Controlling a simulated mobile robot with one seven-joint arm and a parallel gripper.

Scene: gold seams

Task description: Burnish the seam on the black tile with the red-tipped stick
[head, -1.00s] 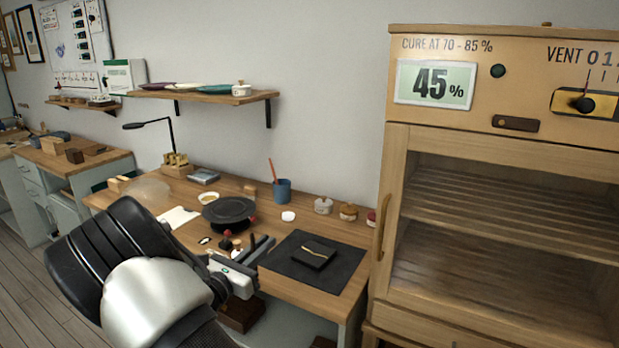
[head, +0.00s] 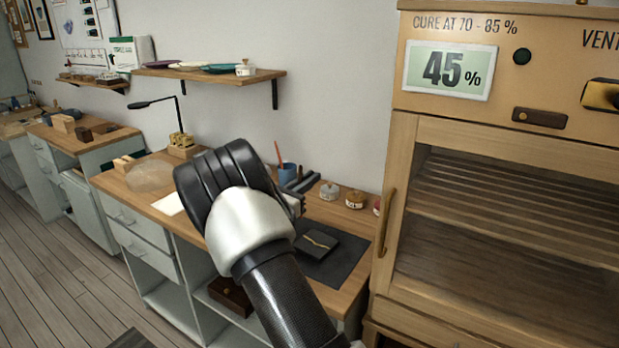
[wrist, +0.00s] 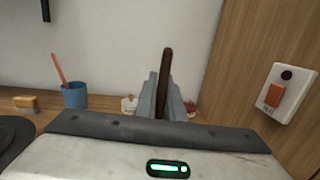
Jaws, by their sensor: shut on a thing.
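The black tile (head: 317,243) with a wavy gold seam lies flat on a dark mat (head: 325,268) at the right end of the bench. My gripper (head: 302,183) is raised above the back of the bench, beyond the tile and apart from it. In the wrist view my gripper (wrist: 162,88) is shut on a dark brown stick (wrist: 166,65) that juts up between the fingers. No red tip shows on it, so I cannot tell which stick it is. My arm hides the middle of the bench in the head view.
A blue cup (wrist: 75,96) with a red-orange handle in it stands at the back of the bench. Small lidded jars (head: 330,190) stand near the cabinet (head: 400,160), which rises right of the mat. A shelf (head: 215,77) hangs on the wall.

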